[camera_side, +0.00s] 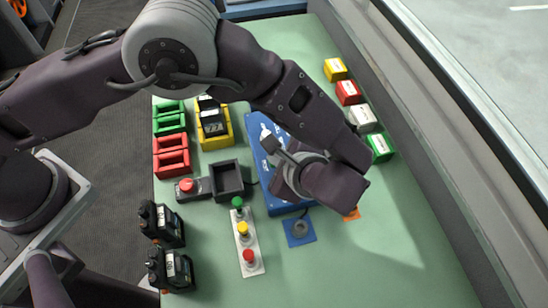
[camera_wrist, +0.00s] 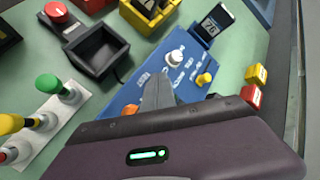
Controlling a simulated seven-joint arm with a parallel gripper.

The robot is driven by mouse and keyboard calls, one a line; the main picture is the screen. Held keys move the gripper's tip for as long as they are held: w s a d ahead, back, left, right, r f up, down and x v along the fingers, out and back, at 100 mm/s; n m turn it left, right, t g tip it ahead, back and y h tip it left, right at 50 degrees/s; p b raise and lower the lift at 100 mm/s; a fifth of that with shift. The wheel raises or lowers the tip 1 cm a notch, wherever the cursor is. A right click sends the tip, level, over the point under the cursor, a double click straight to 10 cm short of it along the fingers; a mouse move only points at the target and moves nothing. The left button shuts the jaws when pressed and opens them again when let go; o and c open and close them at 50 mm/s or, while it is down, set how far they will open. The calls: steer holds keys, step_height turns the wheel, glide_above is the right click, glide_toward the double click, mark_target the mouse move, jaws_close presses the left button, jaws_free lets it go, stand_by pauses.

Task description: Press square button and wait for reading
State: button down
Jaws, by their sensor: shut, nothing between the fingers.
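The blue panel (camera_wrist: 130,88) lies on the green table; in the side view the blue panel (camera_side: 256,130) is largely covered by my arm. In the wrist view it carries a white round knob (camera_wrist: 175,59), a yellow button (camera_wrist: 204,79) and an orange piece (camera_wrist: 131,108) partly hidden behind my gripper. I cannot make out a square button for certain. A dark device with a small screen (camera_wrist: 213,22) stands at the panel's far end. My gripper (camera_wrist: 158,82) is shut and empty, over the panel; I cannot tell whether its tips touch it. No reading is legible.
A strip with green, yellow and red buttons (camera_side: 247,241), a black tray (camera_side: 227,181) and a red button box (camera_side: 188,187) stand left of the panel. Coloured blocks (camera_side: 348,92) line the right edge.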

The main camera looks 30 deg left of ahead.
stand_by(0.4)
steer(key=shift+r, duration=0.75)
steer(key=shift+r, duration=2.5)
steer(key=s+a+r+n+g+h, duration=0.35)
steer(key=a+r+n, duration=0.45)
steer(key=a+r, duration=0.9)
steer(key=s+a+r+n+t+h, duration=0.1)
steer(key=s+a+n+t+h, duration=0.1)
steer(key=s, duration=0.5)
steer(key=s+a+r+n+t+h, duration=0.2)
steer(key=s+a+n, duration=0.1)
steer(key=s+n, duration=0.2)
steer(key=shift+s+a+r+n, duration=0.3)
steer(key=shift+s+a, duration=0.1)
steer(key=shift+s, duration=0.65)
